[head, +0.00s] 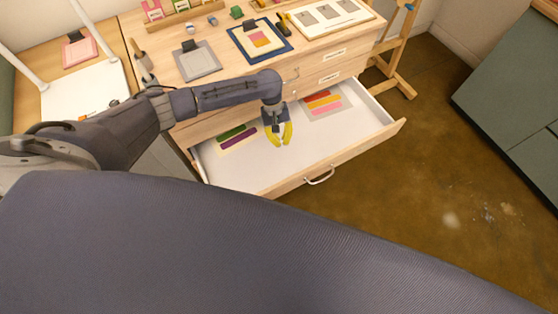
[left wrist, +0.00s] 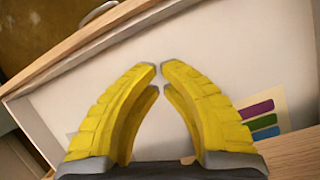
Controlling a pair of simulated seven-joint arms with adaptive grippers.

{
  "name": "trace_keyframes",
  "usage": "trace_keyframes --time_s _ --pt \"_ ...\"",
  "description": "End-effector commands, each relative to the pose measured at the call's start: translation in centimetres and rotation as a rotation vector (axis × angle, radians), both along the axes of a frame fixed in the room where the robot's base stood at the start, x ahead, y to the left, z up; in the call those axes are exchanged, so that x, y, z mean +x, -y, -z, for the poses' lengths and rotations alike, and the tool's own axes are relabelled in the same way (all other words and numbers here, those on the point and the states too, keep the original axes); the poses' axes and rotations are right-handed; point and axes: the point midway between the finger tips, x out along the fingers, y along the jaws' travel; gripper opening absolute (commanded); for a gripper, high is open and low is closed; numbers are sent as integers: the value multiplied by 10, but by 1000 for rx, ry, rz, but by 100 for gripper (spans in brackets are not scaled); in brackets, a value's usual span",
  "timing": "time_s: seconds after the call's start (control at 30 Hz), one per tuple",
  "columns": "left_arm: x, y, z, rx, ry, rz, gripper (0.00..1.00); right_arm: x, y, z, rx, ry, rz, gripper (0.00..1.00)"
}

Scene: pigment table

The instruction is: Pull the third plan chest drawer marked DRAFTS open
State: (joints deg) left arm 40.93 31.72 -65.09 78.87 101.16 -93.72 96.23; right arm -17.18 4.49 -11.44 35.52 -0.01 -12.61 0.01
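The plan chest (head: 310,68) is light wood, and its third drawer (head: 365,150) from the top stands pulled far out. The drawer's front has a pale bar handle (head: 319,177); no DRAFTS label can be read from above. My left gripper (head: 281,145) has yellow fingers and hangs over the drawer's white inside, behind the front and apart from the handle. In the left wrist view its fingertips (left wrist: 159,66) have a small gap with nothing between them. The drawer front (left wrist: 85,45) crosses the upper left there. My right gripper is not in view.
Colour-swatch sheets lie in the drawer at left (head: 236,138) and right (head: 325,103). Two shut drawers with labels (head: 333,54) are above. A wooden easel (head: 394,70) stands right of the chest. Brown floor (head: 430,190) in front is clear. My dark arm fills the foreground.

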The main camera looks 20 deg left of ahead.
Motion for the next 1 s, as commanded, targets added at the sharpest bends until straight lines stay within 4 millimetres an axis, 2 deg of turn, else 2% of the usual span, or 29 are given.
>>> trace_keyframes --time_s 0.2,0.47,0.67,1.0 --pt "-1 1 -1 53 -72 -220 0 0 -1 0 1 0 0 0" --pt "-2 2 5 75 -96 -302 0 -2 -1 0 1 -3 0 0" --pt "-10 10 29 75 -99 -302 0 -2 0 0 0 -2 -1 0" --pt "-23 26 82 75 -97 -303 0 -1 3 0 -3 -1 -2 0"
